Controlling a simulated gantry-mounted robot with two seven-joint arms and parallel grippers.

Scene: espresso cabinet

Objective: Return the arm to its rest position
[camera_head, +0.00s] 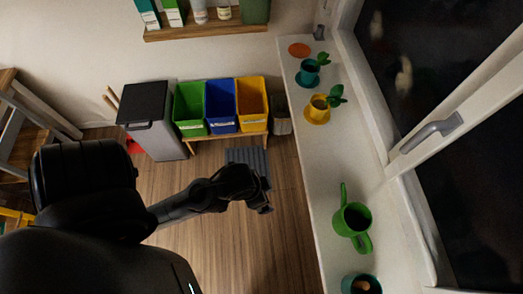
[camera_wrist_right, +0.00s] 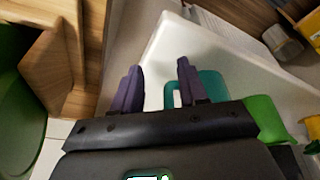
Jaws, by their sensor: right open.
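My left arm comes in from the left in the head view, and its dark gripper (camera_head: 265,208) hangs over the wooden floor. Its fingers are too small and dark to tell open from shut. My right gripper (camera_wrist_right: 160,72) shows only in the right wrist view. Its two dark fingers are apart with nothing between them, over the white windowsill (camera_wrist_right: 158,62).
The windowsill (camera_head: 325,150) holds a green watering can (camera_head: 352,218), a teal pot (camera_head: 348,283), and potted plants in yellow (camera_head: 317,104) and teal (camera_head: 308,73). Green (camera_head: 190,105), blue (camera_head: 221,105) and yellow (camera_head: 252,100) bins stand at the wall. A window handle (camera_head: 432,132) juts out. The middle floor is clear.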

